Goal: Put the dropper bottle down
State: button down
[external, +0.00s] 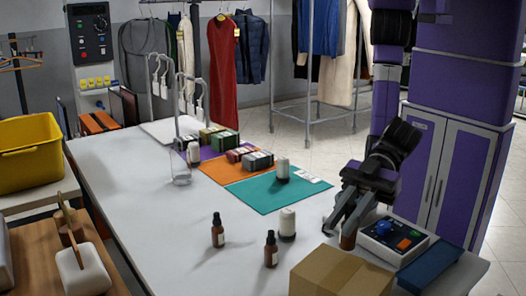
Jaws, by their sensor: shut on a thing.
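My gripper (343,230) is at the right end of the white table, pointing down. It is shut on a brown dropper bottle (348,241), mostly hidden by the fingers. Only the bottle's brown lower part shows, just behind the cardboard box; I cannot tell whether it touches the table. Two other brown dropper bottles with black tops stand upright on the table, one at the left (218,235) and one nearer the front (271,253).
A cardboard box (340,272) is in front of my gripper. A control box (393,240) and a dark blue slab (428,265) lie to its right. A white bottle (287,224) stands to the left. A teal mat (265,198) lies behind. The table's left middle (150,215) is clear.

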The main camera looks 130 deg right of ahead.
jog(key=shift+f, duration=2.05)
jog(key=shift+f, duration=0.15)
jog(key=c, duration=1.3)
grip_release()
jog(key=shift+s+r, duration=0.1)
jog(key=shift+r, duration=0.15)
jog(key=b+v, duration=0.1)
jog(key=v, duration=1)
jog(key=shift+s+d+r, duration=0.1)
jog(key=shift+s+r, duration=0.1)
jog(key=shift+s, duration=0.15)
jog(key=shift+r, duration=0.1)
